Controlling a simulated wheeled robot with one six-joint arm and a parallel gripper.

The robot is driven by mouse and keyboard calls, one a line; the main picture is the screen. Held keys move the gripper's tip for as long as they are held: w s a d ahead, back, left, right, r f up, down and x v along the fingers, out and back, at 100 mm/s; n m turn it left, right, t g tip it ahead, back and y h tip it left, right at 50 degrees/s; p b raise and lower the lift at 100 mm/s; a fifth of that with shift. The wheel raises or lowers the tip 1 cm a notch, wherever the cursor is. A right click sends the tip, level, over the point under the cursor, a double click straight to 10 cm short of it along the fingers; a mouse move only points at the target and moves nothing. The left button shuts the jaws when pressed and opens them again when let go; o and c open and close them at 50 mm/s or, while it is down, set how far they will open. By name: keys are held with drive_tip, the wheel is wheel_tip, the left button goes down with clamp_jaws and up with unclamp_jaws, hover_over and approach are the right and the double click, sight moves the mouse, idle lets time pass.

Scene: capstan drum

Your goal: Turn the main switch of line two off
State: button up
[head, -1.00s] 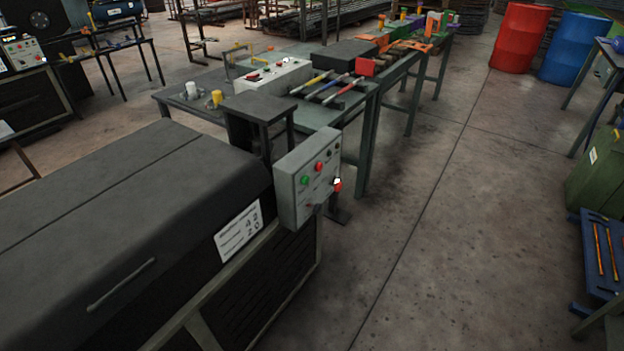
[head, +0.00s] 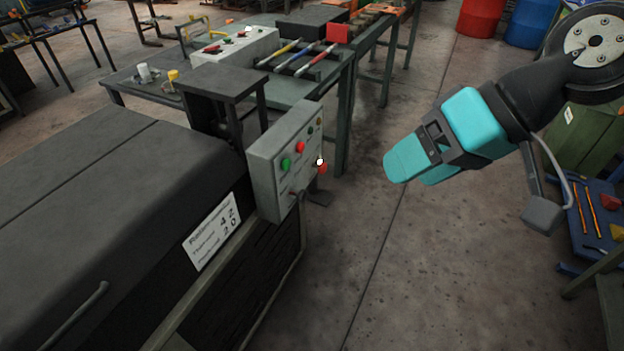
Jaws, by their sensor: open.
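A grey control box (head: 283,160) stands at the end of the dark machine, left of the picture's middle. Its face carries a green button (head: 286,164), a red button (head: 300,147) and smaller controls above. A red knob with a white spot (head: 321,167) sticks out at its right edge. A small lever (head: 298,196) shows low on the face. I cannot read any line number or tell which control is the main switch. My gripper (head: 405,168), turquoise and black, is open and empty. It hangs over the floor to the right of the box, clear of it.
The dark machine (head: 90,190) with a white label (head: 212,232) fills the lower left. A workbench (head: 310,85) with tools and a white control box (head: 235,50) stands behind. A blue rack (head: 590,205) and green cabinet (head: 570,140) stand right. Floor between is clear.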

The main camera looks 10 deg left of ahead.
drive_tip(key=w+a+f+m+t+y+b, duration=0.1)
drive_tip(key=w+a+f+y+b, duration=0.1)
drive_tip(key=w+f+b, duration=0.3)
drive_tip(key=w+a+f+m+y+b, duration=0.1)
drive_tip(key=w+a+f, duration=0.25)
drive_tip(key=f, duration=0.35)
drive_tip(key=m+t+y+b, duration=0.3)
drive_tip(key=m+t+b, duration=0.75)
drive_tip(key=m, duration=0.25)
approach(325, 170)
drive_tip(key=x, duration=1.1)
drive_tip(key=shift+s+r, duration=0.1)
drive_tip(key=c, duration=0.9)
